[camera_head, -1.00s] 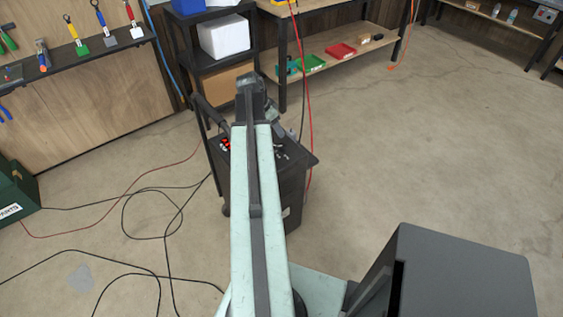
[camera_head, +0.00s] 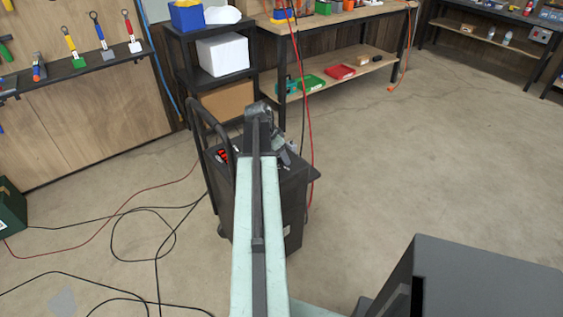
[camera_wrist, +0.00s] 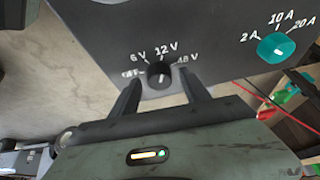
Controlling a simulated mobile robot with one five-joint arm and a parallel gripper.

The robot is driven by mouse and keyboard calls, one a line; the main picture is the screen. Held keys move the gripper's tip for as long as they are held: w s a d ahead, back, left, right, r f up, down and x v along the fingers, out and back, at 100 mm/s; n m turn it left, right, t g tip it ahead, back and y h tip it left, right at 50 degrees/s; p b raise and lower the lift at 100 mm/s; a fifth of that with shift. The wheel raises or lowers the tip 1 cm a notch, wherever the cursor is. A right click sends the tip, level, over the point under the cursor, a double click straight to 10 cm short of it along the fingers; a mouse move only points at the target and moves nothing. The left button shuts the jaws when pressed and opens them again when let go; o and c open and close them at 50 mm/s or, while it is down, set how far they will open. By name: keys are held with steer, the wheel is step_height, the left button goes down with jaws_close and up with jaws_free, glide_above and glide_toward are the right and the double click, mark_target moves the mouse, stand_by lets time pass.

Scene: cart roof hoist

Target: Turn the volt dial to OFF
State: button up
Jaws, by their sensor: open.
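The volt dial (camera_wrist: 159,73) is a small black round knob on a dark grey panel in the wrist view. White labels around it read OFF at its left, then 6 V, 12 V and a last value at its right. A small pale mark shows on the knob, but I cannot tell which label it points to. My gripper (camera_wrist: 160,82) is open, with one dark finger on each side of the dial. I cannot tell whether the fingers touch it. In the head view my arm hides the dial on the black cart (camera_head: 292,208).
A teal dial (camera_wrist: 277,47) with 2 A, 10 A and 20 A labels sits right of the volt dial. A black shelf with a white box (camera_head: 223,55) and a workbench (camera_head: 340,22) stand behind the cart. Cables (camera_head: 150,210) lie on the floor at left.

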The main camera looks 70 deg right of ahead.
jaws_close()
stand_by(0.3)
steer(key=n, duration=0.1)
steer(key=n+t, duration=0.1)
steer(key=n, duration=0.3)
steer(key=shift+s+a+t+h, duration=0.1)
steer(key=shift+s+t+h, duration=0.15)
steer(key=shift+t+h, duration=0.15)
steer(key=n+t, duration=0.2)
steer(key=n, duration=0.3)
steer(key=shift+s, duration=0.15)
steer(key=n, duration=0.2)
steer(key=n+t+y, duration=0.1)
steer(key=n, duration=0.1)
steer(key=shift+s+n+t, duration=0.1)
steer(key=shift+n+t, duration=0.2)
steer(key=shift+n, duration=0.1)
steer(key=shift+d+n+t+y, duration=0.1)
steer(key=shift+n+t+y, duration=0.25)
steer(key=shift+n, duration=0.95)
steer(key=shift+d+n+t+y, duration=0.1)
steer(key=shift+n+t+y, duration=0.25)
steer(key=shift+n, duration=0.95)
steer(key=shift+s, duration=0.1)
